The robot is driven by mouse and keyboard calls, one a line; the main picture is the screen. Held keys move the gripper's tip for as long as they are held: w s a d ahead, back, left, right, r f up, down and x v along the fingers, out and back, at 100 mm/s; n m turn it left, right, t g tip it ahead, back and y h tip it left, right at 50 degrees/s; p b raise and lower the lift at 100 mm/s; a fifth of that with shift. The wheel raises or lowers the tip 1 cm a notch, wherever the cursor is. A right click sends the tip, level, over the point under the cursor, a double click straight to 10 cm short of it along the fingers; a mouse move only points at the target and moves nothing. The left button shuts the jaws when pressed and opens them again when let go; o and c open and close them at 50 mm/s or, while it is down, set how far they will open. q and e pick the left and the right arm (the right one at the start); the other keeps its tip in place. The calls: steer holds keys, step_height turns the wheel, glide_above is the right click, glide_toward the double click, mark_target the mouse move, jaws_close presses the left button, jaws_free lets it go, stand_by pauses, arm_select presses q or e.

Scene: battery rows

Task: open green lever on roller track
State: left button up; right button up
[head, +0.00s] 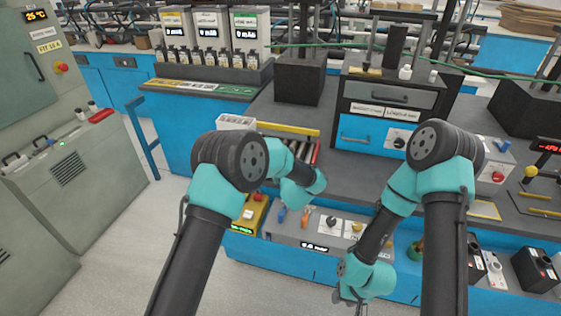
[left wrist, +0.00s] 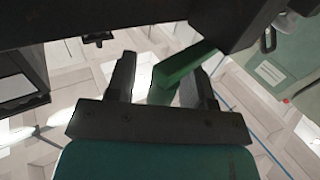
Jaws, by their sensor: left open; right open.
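The green lever (left wrist: 184,66) shows in the left wrist view as a slanted green bar. It hangs from a dark beam and reaches down between the spread fingers of my left gripper (left wrist: 160,68). My left gripper is open around it; I cannot tell whether either finger touches it. In the head view my left wrist covers the lever and that gripper. The roller track (head: 315,154) shows partly there, with red and grey rollers just beyond my left wrist. My right gripper (head: 350,297) is open, low at the bottom edge, away from the track.
A yellow bar (head: 288,128) lies behind the rollers. A dark block (head: 299,82) and a drawer unit (head: 392,95) stand behind the track. A grey panel with knobs (head: 325,236) is in front. The floor at the left is clear.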

arm_select(q)
steer(key=shift+s, duration=0.1)
steer(key=v, duration=0.7)
steer(key=shift+s, duration=0.15)
stand_by(0.4)
